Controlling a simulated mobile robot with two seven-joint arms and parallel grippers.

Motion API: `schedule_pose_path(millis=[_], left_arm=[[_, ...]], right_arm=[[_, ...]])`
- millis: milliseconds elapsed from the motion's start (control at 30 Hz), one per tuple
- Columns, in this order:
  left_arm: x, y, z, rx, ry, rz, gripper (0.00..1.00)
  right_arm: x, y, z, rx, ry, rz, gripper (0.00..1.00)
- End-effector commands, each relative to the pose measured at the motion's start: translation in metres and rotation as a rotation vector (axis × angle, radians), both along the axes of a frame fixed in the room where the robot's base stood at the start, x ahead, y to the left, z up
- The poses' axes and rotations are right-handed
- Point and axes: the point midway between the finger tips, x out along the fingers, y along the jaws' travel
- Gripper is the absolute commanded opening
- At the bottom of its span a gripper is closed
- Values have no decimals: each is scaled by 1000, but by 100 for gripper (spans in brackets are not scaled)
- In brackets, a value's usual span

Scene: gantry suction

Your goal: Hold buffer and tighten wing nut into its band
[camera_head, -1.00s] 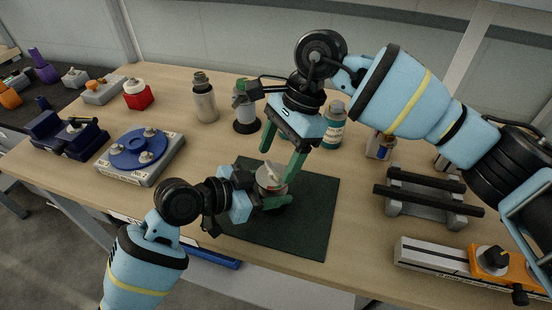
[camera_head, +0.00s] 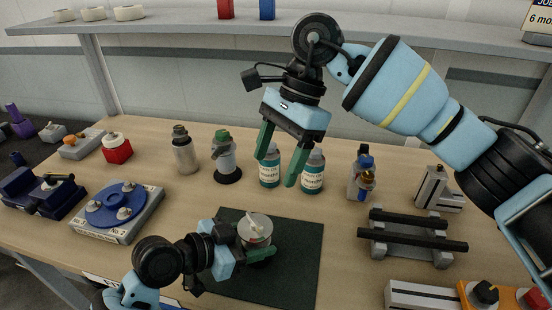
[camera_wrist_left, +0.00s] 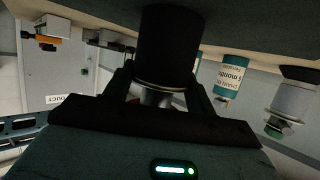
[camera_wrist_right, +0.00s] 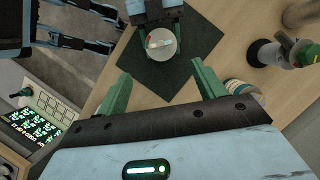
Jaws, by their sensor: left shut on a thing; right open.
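The buffer (camera_head: 255,232), a short round cylinder with a pale top, stands on the dark green mat (camera_head: 300,262). My left gripper (camera_head: 256,250) is shut around it, low at its side. In the left wrist view the buffer is a dark cylinder (camera_wrist_left: 165,48) between the fingers. The pale wing nut (camera_head: 254,231) sits on the buffer's top; a small red mark shows beside it in the right wrist view, where the wing nut (camera_wrist_right: 160,44) is also seen. My right gripper (camera_head: 278,168) is open and empty, above and apart from the wing nut.
Two teal-labelled bottles (camera_head: 313,172) stand behind the mat, near my right fingers in the picture. A grey rack with black bars (camera_head: 416,240) is at right. A blue round fixture (camera_head: 116,205) is at left. The mat's right part is clear.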

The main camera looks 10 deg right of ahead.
Motion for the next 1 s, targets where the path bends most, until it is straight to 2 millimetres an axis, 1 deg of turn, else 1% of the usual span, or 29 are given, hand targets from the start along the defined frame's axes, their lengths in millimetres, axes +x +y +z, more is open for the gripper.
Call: schedule_pose_path(millis=[67,133,300,367,500,667,767,833,1000], left_arm=[[0,0,0,0,0,0,6],[0,0,0,0,0,0,6],[0,0,0,0,0,0,6],[0,0,0,0,0,0,6],[0,0,0,0,0,0,6],[0,0,0,0,0,0,6],[0,0,0,0,0,0,6],[0,0,0,0,0,0,6],[0,0,0,-1,0,0,6]], right_arm=[[-2,4,1,-19,-10,6,69],[-7,13,3,-68,-32,13,69],[-20,36,8,-239,-128,17,69],[-23,41,9,-286,-159,12,69],[-26,45,10,-341,-195,3,69],[-26,45,8,-343,-196,1,69],[-26,45,1,-343,-195,3,69],[-26,45,-8,-342,-194,3,69],[-26,45,-38,-342,-192,4,69]])
